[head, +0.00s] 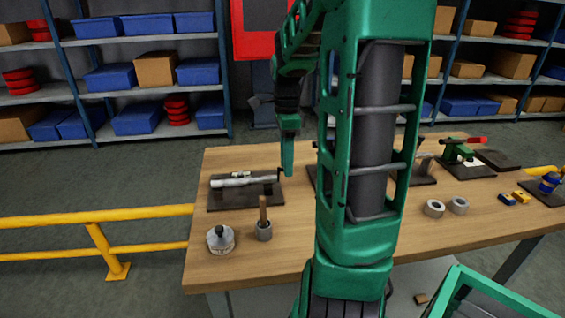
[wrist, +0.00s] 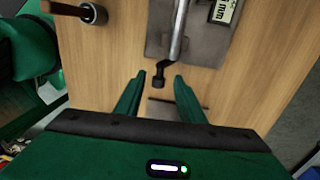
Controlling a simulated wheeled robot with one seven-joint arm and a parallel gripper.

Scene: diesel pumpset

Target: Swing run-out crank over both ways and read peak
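The run-out fixture is a dark base plate (head: 217,203) at the bench's left end, carrying a silver shaft (head: 232,182). The shaft also shows in the wrist view (wrist: 178,35), next to a gauge display (wrist: 224,10) marked "mm"; its reading is cut off at the frame edge. A dark crank (wrist: 158,81) with a round knob sticks out from the shaft's near end. My gripper (wrist: 159,78) is open, one finger on each side of the knob, with visible gaps. In the head view my gripper (head: 287,172) hangs at the shaft's right end and hides the crank.
A cup with a wooden-handled tool (head: 264,230) and a grey round can (head: 220,240) stand in front of the fixture. Two metal rings (head: 434,208) and a green device (head: 457,152) are farther right. A yellow rail (head: 95,218) runs left of the wooden bench (head: 300,245).

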